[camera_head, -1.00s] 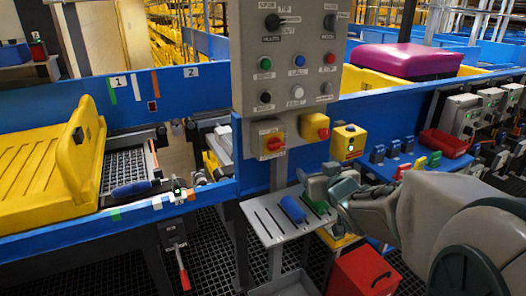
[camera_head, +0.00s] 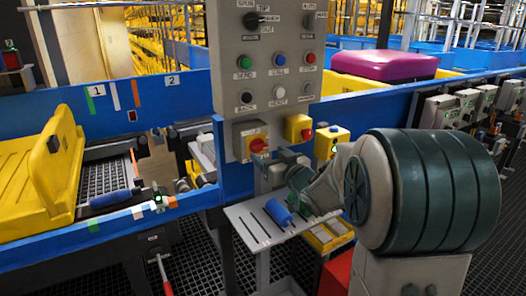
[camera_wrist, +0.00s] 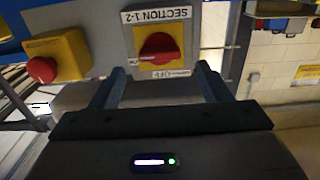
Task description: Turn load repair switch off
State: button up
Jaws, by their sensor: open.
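A red rotary knob on a yellow plate (camera_head: 251,133) sits on a grey box at the lower part of the grey control panel. In the wrist view, the red knob (camera_wrist: 160,47) lies between and just beyond my fingertips, its bar roughly level. A label reading "SECTION 1-2" shows upside down above it, and a partly blurred one with "OFF" below. No label reading load repair is legible. My gripper (camera_wrist: 160,84) is open and empty, one finger towards each side of the knob. In the head view my gripper (camera_head: 268,160) is just below the knob; contact cannot be told.
A yellow box with a red button (camera_head: 299,129) is right beside the switch; it also shows in the wrist view (camera_wrist: 55,58). A small shelf with a blue handle (camera_head: 279,212) is below. Pushbuttons and selectors fill the grey panel (camera_head: 263,45) above.

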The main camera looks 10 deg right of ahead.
aim_at(261, 148)
jog(key=shift+x, duration=2)
jog(key=c, duration=1)
